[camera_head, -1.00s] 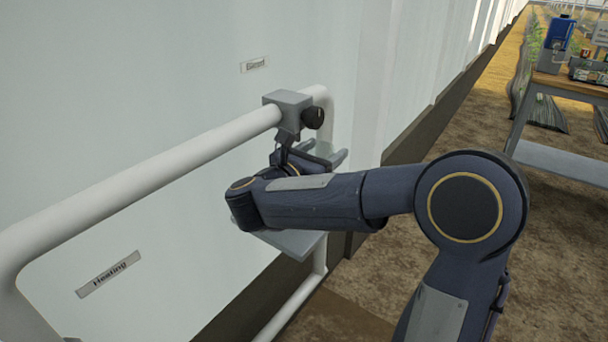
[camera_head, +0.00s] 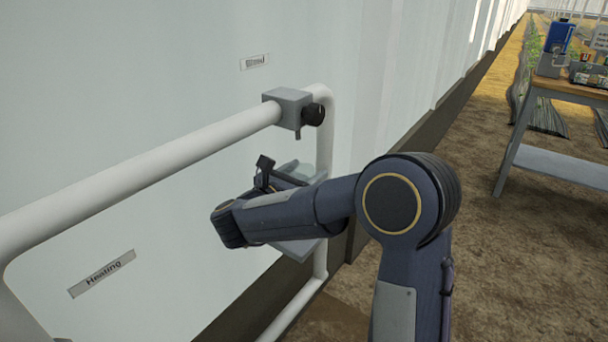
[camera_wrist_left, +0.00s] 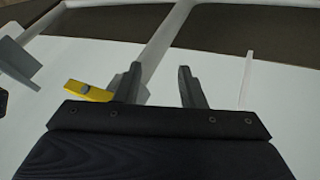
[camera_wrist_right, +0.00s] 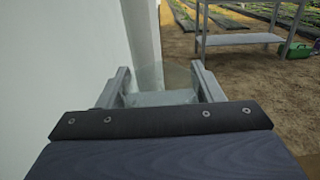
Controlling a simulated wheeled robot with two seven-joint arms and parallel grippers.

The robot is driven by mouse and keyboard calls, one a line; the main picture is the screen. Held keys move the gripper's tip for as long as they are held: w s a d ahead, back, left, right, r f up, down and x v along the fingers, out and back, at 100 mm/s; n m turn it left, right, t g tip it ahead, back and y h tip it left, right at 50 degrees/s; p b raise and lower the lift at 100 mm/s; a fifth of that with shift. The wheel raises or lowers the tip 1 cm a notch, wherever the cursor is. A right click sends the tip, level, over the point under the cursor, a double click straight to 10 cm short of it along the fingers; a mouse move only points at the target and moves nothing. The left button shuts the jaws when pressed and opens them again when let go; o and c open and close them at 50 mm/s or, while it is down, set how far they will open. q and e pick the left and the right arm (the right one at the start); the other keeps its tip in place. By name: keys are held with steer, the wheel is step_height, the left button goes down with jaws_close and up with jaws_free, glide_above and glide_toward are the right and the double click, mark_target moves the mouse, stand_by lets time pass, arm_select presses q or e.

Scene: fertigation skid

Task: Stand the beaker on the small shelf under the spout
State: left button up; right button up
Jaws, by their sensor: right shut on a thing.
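The spout block (camera_head: 287,107), grey with a black knob, sits on the white pipe rail in the head view, with a short spout beneath it. The small grey shelf (camera_head: 300,250) is lower on the rail, partly hidden by my right arm. My right gripper (camera_head: 293,172) is shut on the clear glass beaker (camera_head: 306,170), between the spout and the shelf. The beaker is mostly hidden in the head view; it shows faintly between the fingers in the right wrist view (camera_wrist_right: 180,76). I cannot tell whether it touches the shelf. My left gripper (camera_wrist_left: 160,88) is open and empty in the left wrist view.
The white pipe rail (camera_head: 150,158) runs in front of a pale wall with a Heating label (camera_head: 102,274). A yellow piece (camera_wrist_left: 88,91) lies beside the left fingers. A workbench (camera_head: 568,88) stands far right, with bare floor before it.

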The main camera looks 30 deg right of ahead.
steer(key=shift+f, duration=0.15)
steer(key=o, duration=1)
steer(key=shift+o, duration=0.2)
steer(key=shift+r, duration=0.2)
steer(key=shift+a, duration=0.25)
steer(key=p+v, duration=0.1)
steer(key=v, duration=1)
steer(key=shift+s+a, duration=0.2)
steer(key=shift+a, duration=0.05)
steer(key=shift+f, duration=0.1)
